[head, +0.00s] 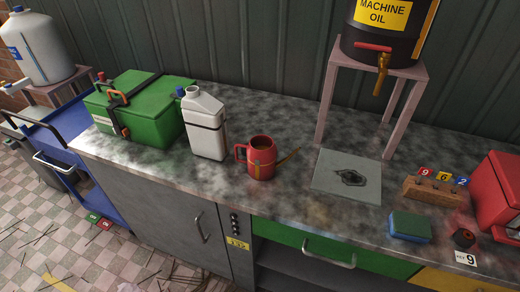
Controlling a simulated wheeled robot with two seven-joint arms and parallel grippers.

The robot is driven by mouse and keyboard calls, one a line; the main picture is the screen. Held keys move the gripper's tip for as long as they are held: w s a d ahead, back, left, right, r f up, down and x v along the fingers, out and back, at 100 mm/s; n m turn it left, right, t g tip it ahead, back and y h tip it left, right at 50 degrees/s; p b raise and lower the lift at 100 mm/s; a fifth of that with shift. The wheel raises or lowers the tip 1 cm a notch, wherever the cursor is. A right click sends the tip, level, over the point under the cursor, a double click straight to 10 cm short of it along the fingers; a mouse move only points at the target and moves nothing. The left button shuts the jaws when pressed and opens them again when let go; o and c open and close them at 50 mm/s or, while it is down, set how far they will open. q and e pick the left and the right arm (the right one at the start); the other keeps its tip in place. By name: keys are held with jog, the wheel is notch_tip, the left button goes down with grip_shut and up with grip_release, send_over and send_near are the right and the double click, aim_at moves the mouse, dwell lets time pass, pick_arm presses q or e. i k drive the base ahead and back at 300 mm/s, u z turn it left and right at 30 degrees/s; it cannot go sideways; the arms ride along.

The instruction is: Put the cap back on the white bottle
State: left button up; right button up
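A white bottle (208,138) with a dark band stands upright on the worktop, left of the middle. Its top has a greyish neck area (193,92). A small blue piece (180,92) shows at the left of that top, and I cannot tell whether it is a cap, or whether it sits on the bottle or on the green box behind. A larger white container (40,50) with a blue label stands on a stand at the far left. Neither of my grippers is in view.
A green box (145,115) stands close left of the bottle, and a red oil can (262,158) with a spout stands to its right. Further right are a grey plate (345,190), a blue-green sponge (408,228), a numbered wooden block (432,192) and an oil barrel (385,35) on a stand.

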aim_at(204, 116)
jog(key=z, duration=2.1)
jog(key=k, duration=0.8)
jog(key=u, duration=1.05)
jog(key=i, duration=0.5)
jog(key=z, duration=0.05)
